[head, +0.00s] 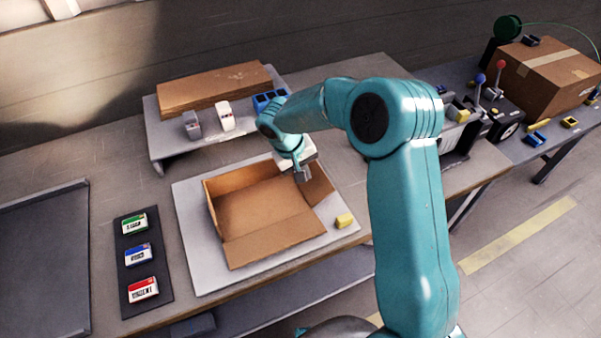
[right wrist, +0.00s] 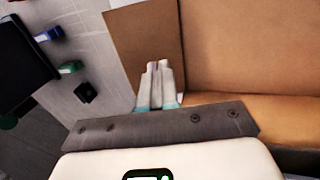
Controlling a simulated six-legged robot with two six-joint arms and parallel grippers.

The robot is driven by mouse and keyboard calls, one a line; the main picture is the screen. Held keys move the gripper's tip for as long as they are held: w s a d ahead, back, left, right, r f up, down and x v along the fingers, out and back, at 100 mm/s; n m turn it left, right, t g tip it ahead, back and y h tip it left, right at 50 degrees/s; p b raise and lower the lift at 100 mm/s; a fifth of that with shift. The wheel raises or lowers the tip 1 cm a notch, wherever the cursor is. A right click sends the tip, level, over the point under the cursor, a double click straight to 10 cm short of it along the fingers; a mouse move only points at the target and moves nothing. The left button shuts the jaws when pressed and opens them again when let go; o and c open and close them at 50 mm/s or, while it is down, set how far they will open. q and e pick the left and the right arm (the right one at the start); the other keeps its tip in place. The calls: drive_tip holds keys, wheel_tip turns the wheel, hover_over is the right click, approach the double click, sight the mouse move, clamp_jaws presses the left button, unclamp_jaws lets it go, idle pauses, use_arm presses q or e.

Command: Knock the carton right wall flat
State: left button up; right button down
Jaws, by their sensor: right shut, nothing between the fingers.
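The open brown carton (head: 262,205) sits on a pale board on the table. Its left wall (head: 209,207) and back wall stand up, and its front panel (head: 275,242) lies folded outward. The right wall (head: 321,186) leans outward at the carton's right side, partly hidden by my gripper. My right gripper (head: 303,176) is shut and empty, with its tips at this right wall; I cannot tell if they touch it. In the right wrist view the shut fingers (right wrist: 158,66) overlap a brown panel (right wrist: 146,38), beside a larger cardboard face (right wrist: 250,45). My left gripper is out of view.
A yellow block (head: 344,220) lies on the pale board (head: 195,265) right of the carton. A raised shelf (head: 165,140) with flat cardboard (head: 213,88) stands behind. A dark strip (head: 130,222) with green, blue and red labelled pieces lies left. A closed box (head: 545,80) stands far right.

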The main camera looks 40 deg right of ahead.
drive_tip(key=shift+a, duration=0.1)
drive_tip(key=shift+w+a, duration=0.2)
drive_tip(key=shift+a, duration=0.3)
drive_tip(key=shift+a+r, duration=0.1)
wheel_tip(320, 180, up, 7)
drive_tip(key=p, duration=0.3)
drive_tip(key=shift+p, duration=0.35)
drive_tip(key=shift+s, duration=0.1)
idle(0.5)
